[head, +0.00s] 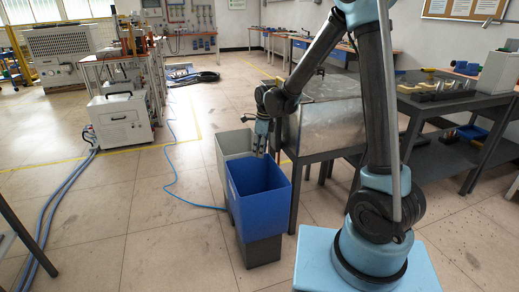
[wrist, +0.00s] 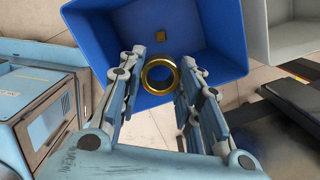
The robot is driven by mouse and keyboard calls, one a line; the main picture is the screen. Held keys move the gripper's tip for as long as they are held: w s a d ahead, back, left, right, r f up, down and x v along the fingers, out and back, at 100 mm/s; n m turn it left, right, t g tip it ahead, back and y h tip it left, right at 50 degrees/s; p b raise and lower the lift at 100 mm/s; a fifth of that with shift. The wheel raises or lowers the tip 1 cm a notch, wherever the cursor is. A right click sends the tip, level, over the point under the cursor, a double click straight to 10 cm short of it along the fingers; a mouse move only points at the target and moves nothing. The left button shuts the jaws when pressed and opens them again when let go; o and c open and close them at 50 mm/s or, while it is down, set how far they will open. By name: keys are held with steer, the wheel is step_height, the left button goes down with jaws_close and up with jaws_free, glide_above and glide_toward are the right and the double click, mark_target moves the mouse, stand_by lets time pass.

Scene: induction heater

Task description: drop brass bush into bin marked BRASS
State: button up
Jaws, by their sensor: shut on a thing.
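The brass bush (wrist: 146,76) is a thick shiny ring held between the fingers of my gripper (wrist: 161,62) in the wrist view. Behind it is a blue bin (wrist: 215,72), whose open inside fills the upper middle of that view. The bush overlaps the lower part of the bin. A small square brass-coloured mark or piece shows inside the bin. In the head view my gripper (head: 265,140) points down near the back rim of the blue bin (head: 262,212). The bush is too small to make out there. No BRASS lettering is readable.
A light grey bin (head: 228,150) stands behind the blue one. A metal-sided bench (head: 325,125) is close on the right, with a dark worktable (head: 455,100) beyond. A blue hose (head: 175,190) runs along the floor on the left, where the floor is mostly open.

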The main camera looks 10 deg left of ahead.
steer(key=shift+f, duration=2.75)
steer(key=o, duration=1.2)
steer(key=shift+d+r, duration=0.25)
steer(key=shift+r, duration=1.7)
steer(key=shift+d+r, duration=0.2)
steer(key=shift+r, duration=1.8)
steer(key=shift+d+r, duration=0.25)
steer(key=shift+r, duration=1.7)
